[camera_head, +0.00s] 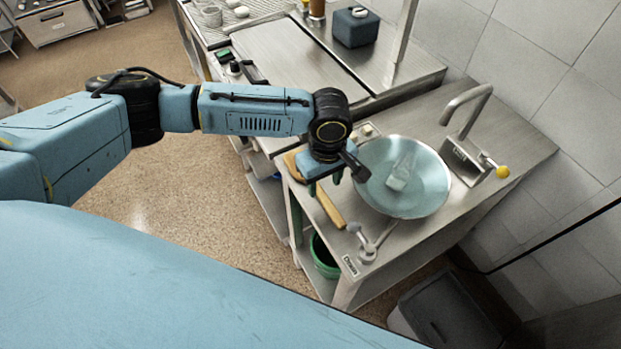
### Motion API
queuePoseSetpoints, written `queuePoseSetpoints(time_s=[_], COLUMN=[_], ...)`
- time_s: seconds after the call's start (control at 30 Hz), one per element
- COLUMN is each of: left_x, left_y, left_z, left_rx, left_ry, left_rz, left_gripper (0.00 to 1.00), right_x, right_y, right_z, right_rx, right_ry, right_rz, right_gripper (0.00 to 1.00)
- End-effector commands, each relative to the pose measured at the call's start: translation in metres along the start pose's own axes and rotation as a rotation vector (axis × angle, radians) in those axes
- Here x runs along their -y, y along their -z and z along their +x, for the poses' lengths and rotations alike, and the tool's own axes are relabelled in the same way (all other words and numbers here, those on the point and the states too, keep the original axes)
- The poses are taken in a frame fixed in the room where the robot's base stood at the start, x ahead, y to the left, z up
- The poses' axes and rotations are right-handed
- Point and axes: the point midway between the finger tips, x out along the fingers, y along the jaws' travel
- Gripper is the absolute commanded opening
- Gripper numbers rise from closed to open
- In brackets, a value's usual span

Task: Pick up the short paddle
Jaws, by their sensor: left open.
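A tan wooden piece that looks like the short paddle (330,209) lies along the left edge of the steel counter (385,262). Its middle is hidden behind my left gripper; another tan part shows on the gripper's far left side. My left gripper (325,188) is open and points down over the paddle. I cannot tell whether its fingers touch the wood. My right gripper is not in view.
A wide round basin (432,190) with a pale object (398,180) in it is right of my gripper. A faucet (466,105) stands behind it. A small metal fitting (367,250) is at the counter's front. A green bucket (322,262) is below.

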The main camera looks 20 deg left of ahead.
Motion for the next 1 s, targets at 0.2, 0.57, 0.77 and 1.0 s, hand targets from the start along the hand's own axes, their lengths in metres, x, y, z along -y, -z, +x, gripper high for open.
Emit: queuePoseSetpoints(time_s=[0.2, 0.57, 0.77, 1.0], left_x=[0.0, -0.001, -0.001, -0.001], left_y=[0.001, 0.001, 0.001, 0.001], left_z=[0.022, 0.055, 0.054, 0.054], left_rx=[-0.002, 0.0, 0.0, 0.0], left_ry=[0.001, -0.001, -0.001, -0.001], left_rz=[0.0, 0.0, 0.0, 0.0], left_gripper=[0.45, 0.45, 0.38, 0.06], right_x=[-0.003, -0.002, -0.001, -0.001], right_y=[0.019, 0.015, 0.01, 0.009], right_z=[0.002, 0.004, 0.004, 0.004], right_rx=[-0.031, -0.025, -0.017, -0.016], right_ry=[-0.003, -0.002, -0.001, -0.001], right_rz=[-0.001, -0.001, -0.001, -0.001], right_gripper=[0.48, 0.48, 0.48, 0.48])
